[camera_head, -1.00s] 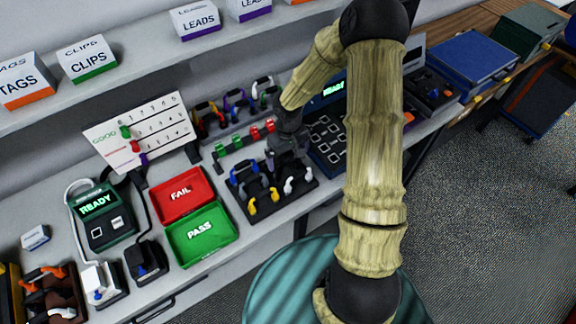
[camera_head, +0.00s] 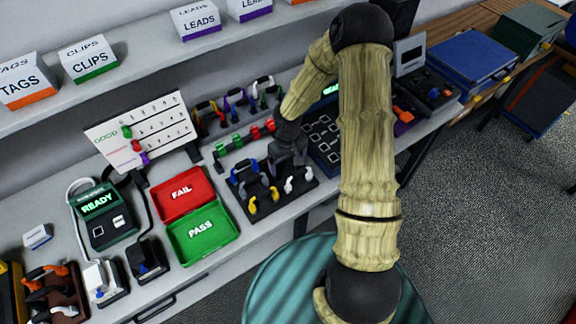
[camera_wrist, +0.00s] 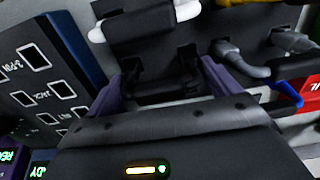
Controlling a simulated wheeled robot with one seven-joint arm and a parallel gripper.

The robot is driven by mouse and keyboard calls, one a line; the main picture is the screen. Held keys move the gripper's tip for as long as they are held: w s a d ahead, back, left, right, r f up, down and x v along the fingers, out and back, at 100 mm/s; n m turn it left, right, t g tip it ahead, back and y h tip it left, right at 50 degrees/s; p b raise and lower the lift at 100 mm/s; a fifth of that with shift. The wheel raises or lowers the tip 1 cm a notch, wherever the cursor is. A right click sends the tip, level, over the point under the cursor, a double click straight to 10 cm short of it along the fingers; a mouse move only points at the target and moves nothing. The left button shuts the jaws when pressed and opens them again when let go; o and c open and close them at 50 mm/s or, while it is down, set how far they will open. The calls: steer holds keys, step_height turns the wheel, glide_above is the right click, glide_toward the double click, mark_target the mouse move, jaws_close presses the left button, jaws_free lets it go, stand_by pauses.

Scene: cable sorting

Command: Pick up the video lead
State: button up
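A black rack (camera_head: 258,212) on the bench holds several short leads with blue, yellow, grey and white plugs. No label in view tells me which one is the video lead. My gripper (camera_head: 284,157) is low over the back right of this rack, and my arm hides part of it. In the wrist view my gripper's two purple-grey fingers (camera_wrist: 168,88) stand apart, with a black lead (camera_wrist: 160,90) between them. I cannot tell whether they touch it. A white lead (camera_wrist: 150,24) and a grey lead (camera_wrist: 240,60) lie close by in the rack.
A red FAIL tray (camera_head: 166,207) and a green PASS tray (camera_head: 220,242) lie left of the rack. A dark socket panel (camera_head: 322,158) stands right of it. Small green and red clips (camera_head: 237,141) line the space behind. A shelf (camera_head: 130,75) runs above.

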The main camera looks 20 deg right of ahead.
step_height(320, 180, up, 10)
steer(key=shift+r+b, duration=0.1)
steer(key=shift+b, duration=0.3)
stand_by(0.3)
stand_by(0.4)
step_height(320, 180, up, 3)
steer(key=p, duration=0.2)
steer(key=shift+p, duration=0.35)
stand_by(0.4)
